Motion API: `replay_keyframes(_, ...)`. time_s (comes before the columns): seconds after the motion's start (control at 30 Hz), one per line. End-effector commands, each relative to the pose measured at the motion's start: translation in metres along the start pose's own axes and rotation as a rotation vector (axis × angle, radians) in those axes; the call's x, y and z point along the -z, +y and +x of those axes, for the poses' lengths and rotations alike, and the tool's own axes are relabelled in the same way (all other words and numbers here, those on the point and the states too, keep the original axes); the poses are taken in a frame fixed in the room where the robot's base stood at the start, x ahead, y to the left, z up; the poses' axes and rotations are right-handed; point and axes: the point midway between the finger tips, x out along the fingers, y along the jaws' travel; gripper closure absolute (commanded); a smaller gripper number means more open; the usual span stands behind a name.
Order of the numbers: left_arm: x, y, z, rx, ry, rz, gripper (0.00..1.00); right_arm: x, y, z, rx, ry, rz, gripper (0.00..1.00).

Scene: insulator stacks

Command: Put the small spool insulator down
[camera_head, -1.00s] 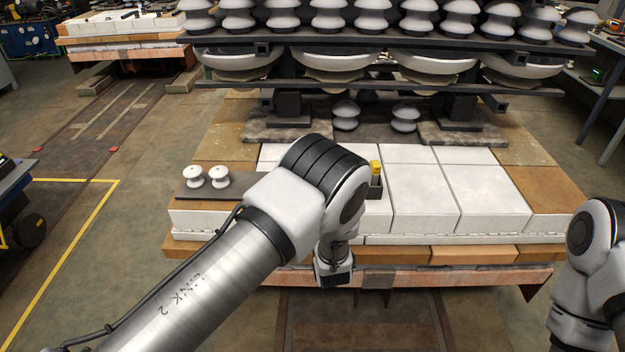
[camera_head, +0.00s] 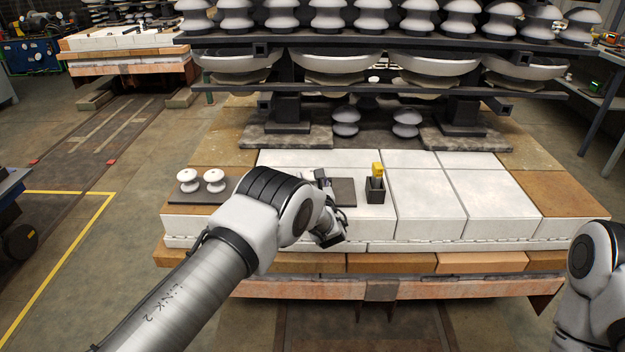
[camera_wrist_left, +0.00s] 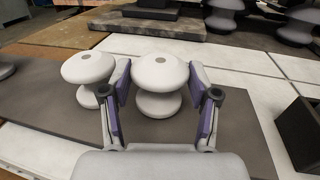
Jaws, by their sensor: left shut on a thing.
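My left gripper (camera_wrist_left: 159,82) has its two purple-padded fingers shut on a small white spool insulator (camera_wrist_left: 160,77), one on each side. The spool is upright, low over a dark plate (camera_wrist_left: 232,125); I cannot tell whether its base touches it. A second white spool (camera_wrist_left: 89,78) stands close on the left, just beyond the left finger. In the head view my left arm hides most of the gripper and the held spool, while the dark plate (camera_head: 344,192) shows past it. My right gripper is out of view; only part of that arm shows at the right edge.
A dark box (camera_head: 375,190) with a yellow item stands right of the plate. Bare white blocks (camera_head: 430,200) lie to the right. A rack of large insulators (camera_head: 380,65) rises behind.

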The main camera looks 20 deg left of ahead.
Motion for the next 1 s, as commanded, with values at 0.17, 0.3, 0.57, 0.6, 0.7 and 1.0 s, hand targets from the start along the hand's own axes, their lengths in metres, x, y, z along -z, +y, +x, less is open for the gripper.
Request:
replay_keyframes(0.17, 0.004, 0.0, 0.0, -0.001, -0.003, -0.001, 1.0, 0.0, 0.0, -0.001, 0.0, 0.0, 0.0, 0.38)
replay_keyframes(0.3, 0.007, 0.0, 0.0, 0.0, -0.003, -0.001, 1.0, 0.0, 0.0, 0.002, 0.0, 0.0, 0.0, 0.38)
replay_keyframes(0.57, 0.008, 0.0, 0.0, 0.0, -0.002, -0.001, 0.14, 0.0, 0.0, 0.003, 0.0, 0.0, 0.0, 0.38)
replay_keyframes(0.6, 0.007, 0.0, 0.0, 0.0, -0.002, -0.001, 0.14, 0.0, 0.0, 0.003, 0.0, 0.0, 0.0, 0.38)
replay_keyframes(0.7, 0.007, 0.0, 0.0, 0.0, -0.002, -0.001, 0.14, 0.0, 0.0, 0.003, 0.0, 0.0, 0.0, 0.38)
replay_keyframes(1.0, 0.004, -0.002, -0.021, 0.003, -0.001, 0.002, 0.14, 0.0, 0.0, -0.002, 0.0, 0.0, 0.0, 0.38)
